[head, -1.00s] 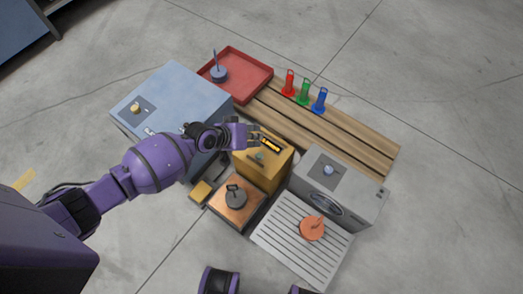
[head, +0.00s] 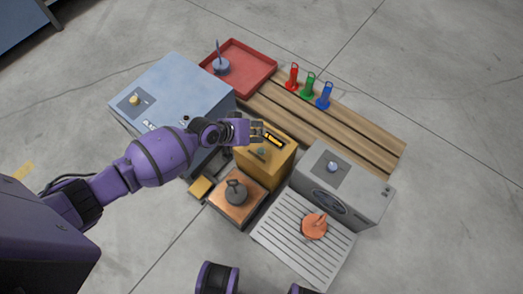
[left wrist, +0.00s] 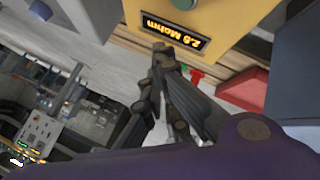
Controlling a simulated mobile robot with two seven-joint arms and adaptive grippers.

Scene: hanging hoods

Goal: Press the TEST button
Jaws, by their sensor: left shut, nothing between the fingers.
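A yellow box (head: 265,165) stands in the middle of the group in the head view. A small teal button (head: 261,152) and a dark display with yellow figures (head: 274,141) are on it. The left wrist view shows the lit display (left wrist: 174,33) and part of the green button (left wrist: 181,4) at the top edge; I cannot read a TEST label. My left gripper (head: 258,132) is shut and empty, over the box's back left edge beside the display. Its fingertips (left wrist: 165,58) show just below the display in the wrist view. Contact cannot be told.
A blue-grey cabinet (head: 178,80) stands left, a grey box (head: 350,195) right. A copper-topped block (head: 225,205) and slatted plate (head: 275,240) are in front. A red tray (head: 250,55) and wooden slats (head: 365,140) with red, green and blue tags lie behind.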

